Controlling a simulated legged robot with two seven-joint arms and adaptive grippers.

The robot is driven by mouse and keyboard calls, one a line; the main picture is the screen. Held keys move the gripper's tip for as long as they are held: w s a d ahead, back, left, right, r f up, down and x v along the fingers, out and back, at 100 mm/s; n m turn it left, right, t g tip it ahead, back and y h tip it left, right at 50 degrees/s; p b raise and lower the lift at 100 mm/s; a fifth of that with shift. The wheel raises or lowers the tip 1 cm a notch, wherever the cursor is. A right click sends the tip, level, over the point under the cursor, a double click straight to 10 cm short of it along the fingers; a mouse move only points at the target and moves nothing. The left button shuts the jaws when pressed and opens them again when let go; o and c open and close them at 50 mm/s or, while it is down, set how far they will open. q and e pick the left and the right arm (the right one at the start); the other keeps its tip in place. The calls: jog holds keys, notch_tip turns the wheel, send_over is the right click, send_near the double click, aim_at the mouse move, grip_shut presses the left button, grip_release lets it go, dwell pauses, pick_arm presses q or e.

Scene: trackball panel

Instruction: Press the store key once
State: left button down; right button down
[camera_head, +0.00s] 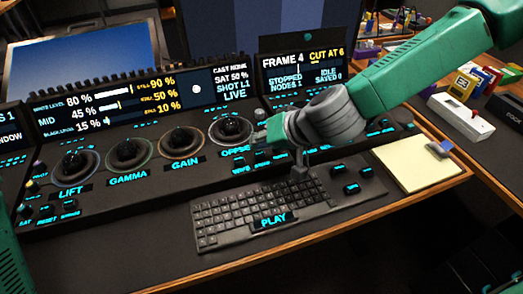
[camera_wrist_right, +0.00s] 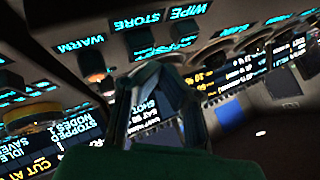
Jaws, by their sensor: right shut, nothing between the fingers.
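The STORE label (camera_wrist_right: 130,22) shows at the top of the right wrist view, between the WARM and WIPE labels. A dark key (camera_wrist_right: 143,38) sits beside it; I cannot tell for sure that it is the store key. In the head view the store key cannot be made out; my right arm covers part of the panel there. My right gripper (camera_head: 299,178) is shut and empty, pointing down over the panel's front, just behind the keyboard. It also shows dark in the right wrist view (camera_wrist_right: 160,72), close to the keys; contact cannot be told. My left gripper is out of view.
The panel carries several trackballs, including the one above GAIN (camera_head: 184,141). A keyboard (camera_head: 225,226) with a PLAY label lies in front. A yellowish notepad (camera_head: 410,166) lies to the right. A screen reading FRAME 4 (camera_head: 300,75) stands behind my right arm.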

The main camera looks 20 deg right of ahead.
aim_at(256, 154)
jog(key=shift+a+r+p, duration=0.25)
jog(key=shift+r+p, duration=0.8)
jog(key=shift+r, duration=0.05)
jog(key=shift+a+r+p, duration=0.2)
jog(key=shift+r+p, duration=0.8)
jog(key=shift+r, duration=0.05)
jog(key=shift+d+r+p, duration=0.15)
jog(key=shift+r+p, duration=0.35)
jog(key=shift+d+f, duration=0.1)
jog(key=shift+d, duration=0.1)
jog(key=shift+a, duration=0.25)
